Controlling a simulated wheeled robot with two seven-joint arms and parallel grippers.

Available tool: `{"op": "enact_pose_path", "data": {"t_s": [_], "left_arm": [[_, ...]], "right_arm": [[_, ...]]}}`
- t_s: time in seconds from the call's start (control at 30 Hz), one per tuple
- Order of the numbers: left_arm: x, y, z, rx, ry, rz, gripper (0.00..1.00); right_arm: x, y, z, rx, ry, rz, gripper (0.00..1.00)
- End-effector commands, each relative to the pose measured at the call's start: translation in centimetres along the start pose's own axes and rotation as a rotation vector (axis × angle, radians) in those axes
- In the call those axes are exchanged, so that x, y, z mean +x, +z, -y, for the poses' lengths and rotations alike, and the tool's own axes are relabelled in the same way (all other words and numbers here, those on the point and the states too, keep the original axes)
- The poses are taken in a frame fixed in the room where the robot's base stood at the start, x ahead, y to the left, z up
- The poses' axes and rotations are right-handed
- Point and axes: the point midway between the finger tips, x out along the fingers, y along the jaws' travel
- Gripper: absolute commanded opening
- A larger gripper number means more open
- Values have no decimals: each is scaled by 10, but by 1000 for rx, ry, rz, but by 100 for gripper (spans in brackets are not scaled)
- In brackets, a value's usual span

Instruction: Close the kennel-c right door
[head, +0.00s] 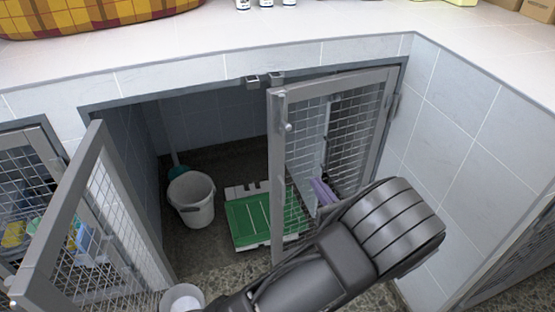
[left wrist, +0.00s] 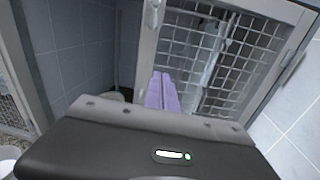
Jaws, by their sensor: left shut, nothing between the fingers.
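The right door (head: 279,170) of the middle kennel is a grey frame with wire mesh, hinged at the right. It stands partly open, its free edge swung outward from the opening. It also shows in the left wrist view (left wrist: 148,45). My left gripper (head: 324,191) is in front of this door, its pale purple fingers together and empty, pointing at the mesh. The fingers show in the left wrist view (left wrist: 161,92) before the mesh; I cannot tell whether they touch it. My dark forearm hides the door's lower part. My right gripper is not in view.
The left door (head: 62,225) stands wide open. Inside are a white bucket (head: 191,200) and a green-and-white mat or tray (head: 250,219). A white container (head: 182,298) is at the bottom. A tiled counter (head: 330,35) runs above; a tiled wall (head: 455,120) is at right.

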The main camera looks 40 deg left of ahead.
Motion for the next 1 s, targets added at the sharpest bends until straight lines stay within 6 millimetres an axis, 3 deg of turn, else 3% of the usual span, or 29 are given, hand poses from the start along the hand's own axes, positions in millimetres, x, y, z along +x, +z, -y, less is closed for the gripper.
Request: {"op": "enact_pose_path", "data": {"t_s": [0.57, 0.77, 1.0], "left_arm": [[5, 1, -2, -39, 7, 6, 0], [26, 0, -3, -38, 8, 5, 0], [72, 0, -3, -39, 10, 5, 0]], "right_arm": [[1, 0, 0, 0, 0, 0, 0], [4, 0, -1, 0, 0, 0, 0], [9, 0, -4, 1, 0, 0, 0]]}}
